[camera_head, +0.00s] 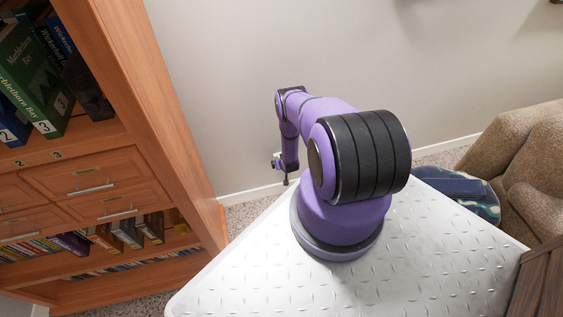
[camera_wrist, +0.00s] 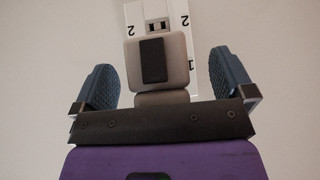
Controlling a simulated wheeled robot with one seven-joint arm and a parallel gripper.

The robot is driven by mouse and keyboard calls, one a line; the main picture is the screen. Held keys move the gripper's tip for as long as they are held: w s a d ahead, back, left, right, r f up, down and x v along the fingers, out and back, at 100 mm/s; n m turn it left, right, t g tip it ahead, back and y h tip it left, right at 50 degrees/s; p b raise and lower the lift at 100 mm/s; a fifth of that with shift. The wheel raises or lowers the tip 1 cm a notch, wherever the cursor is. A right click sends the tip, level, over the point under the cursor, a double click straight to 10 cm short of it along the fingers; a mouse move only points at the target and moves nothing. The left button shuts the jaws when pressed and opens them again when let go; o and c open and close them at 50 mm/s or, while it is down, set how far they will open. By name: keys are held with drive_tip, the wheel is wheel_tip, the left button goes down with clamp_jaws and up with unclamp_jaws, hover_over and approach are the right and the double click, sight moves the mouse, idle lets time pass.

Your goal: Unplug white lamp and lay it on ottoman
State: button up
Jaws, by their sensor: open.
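My gripper (camera_head: 280,163) is near the wall, past the front of my base; its fingers are too small to read there. In the wrist view my gripper (camera_wrist: 165,75) has its two blue-grey finger pads wide apart. Between them is a grey block with a black panel; I cannot tell whether it is a plug or part of my gripper. Behind it is a white plate (camera_wrist: 185,22) marked with numerals, partly hidden, like a socket plate on the wall. A blue-green patterned rounded piece (camera_head: 462,193), perhaps the ottoman, is at right, partly hidden. No white lamp is recognisable.
A wooden bookcase (camera_head: 165,125) with books and drawers stands at left, close to my arm. A tan upholstered seat (camera_head: 520,140) is at right. A dark wooden piece (camera_head: 542,280) is at lower right. A strip of carpet shows along the wall.

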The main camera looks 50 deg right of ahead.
drive_tip(key=shift+w+d+r, duration=0.25)
drive_tip(key=shift+w+r, duration=0.05)
drive_tip(key=shift+w, duration=0.25)
drive_tip(key=shift+c, duration=0.2)
drive_tip(key=c, duration=1.6)
drive_tip(key=shift+o, duration=0.2)
drive_tip(key=shift+s+a, duration=0.15)
drive_tip(key=shift+s, duration=0.05)
drive_tip(key=shift+s+f, duration=0.1)
drive_tip(key=shift+s, duration=0.05)
drive_tip(key=shift+s+a, duration=0.25)
drive_tip(key=shift+s, duration=0.05)
drive_tip(key=shift+c, duration=1)
drive_tip(key=shift+s+a, duration=0.4)
drive_tip(key=shift+s, duration=0.3)
drive_tip(key=shift+s+a, duration=0.45)
drive_tip(key=shift+s, duration=0.25)
drive_tip(key=shift+s+a, duration=0.4)
drive_tip(key=shift+s, duration=0.3)
